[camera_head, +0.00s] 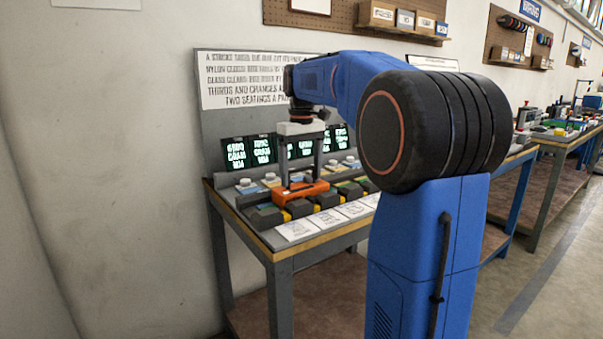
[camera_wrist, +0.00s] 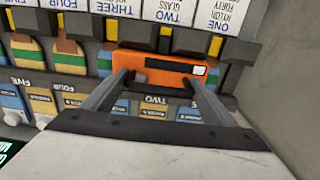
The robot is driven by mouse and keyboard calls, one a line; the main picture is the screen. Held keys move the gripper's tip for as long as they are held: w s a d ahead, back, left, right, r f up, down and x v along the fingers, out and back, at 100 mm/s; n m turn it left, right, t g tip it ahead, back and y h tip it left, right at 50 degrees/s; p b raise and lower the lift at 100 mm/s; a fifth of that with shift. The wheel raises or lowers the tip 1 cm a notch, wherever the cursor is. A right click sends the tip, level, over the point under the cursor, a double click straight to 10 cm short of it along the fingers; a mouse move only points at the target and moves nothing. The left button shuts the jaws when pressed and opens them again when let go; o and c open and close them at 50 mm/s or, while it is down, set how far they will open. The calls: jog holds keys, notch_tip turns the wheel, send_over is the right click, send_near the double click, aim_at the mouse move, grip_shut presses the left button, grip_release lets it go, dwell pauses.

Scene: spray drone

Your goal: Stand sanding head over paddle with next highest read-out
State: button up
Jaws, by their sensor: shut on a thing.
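An orange block with a dark strip along its edge and a small white window, seemingly the sanding head (camera_wrist: 150,68), is between the fingers of my gripper (camera_wrist: 158,82). In the head view my gripper (camera_head: 303,182) points down and is shut on the orange block (camera_head: 302,191), low over the row of dark paddles (camera_head: 265,214). In the wrist view the block covers part of the row near the cards TWO and ONE. I cannot tell whether it touches a paddle. Green-lit read-outs (camera_head: 235,154) stand behind; their text is too blurred to read and my arm hides some.
White cards (camera_head: 297,229) lie along the bench's front edge. Small numbered boxes (camera_wrist: 41,102) stand in a row behind the paddles. A lettered sign (camera_head: 240,80) is on the back panel. Another bench (camera_head: 562,138) with clutter stands at the right.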

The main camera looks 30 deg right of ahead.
jog(key=o, duration=2)
jog(key=shift+f, duration=0.1)
notch_tip(320, 180, up, 12)
jog(key=shift+r, duration=0.15)
jog(key=s+a+f+t, duration=0.1)
jog(key=s+a+f, duration=0.4)
jog(key=s+f, duration=0.5)
jog(key=s+a+f+t, duration=0.2)
jog(key=s+a+f, duration=0.3)
jog(key=s+f, duration=0.5)
jog(key=s+a+f+t, duration=0.1)
jog(key=s+a+f, duration=0.4)
jog(key=s+f, duration=0.5)
jog(key=shift+s+a+f+t, duration=0.1)
jog(key=shift+a+f+t, duration=0.1)
jog(key=shift+f, duration=0.3)
jog(key=shift+a+f+t, duration=0.2)
jog(key=shift+f, duration=0.3)
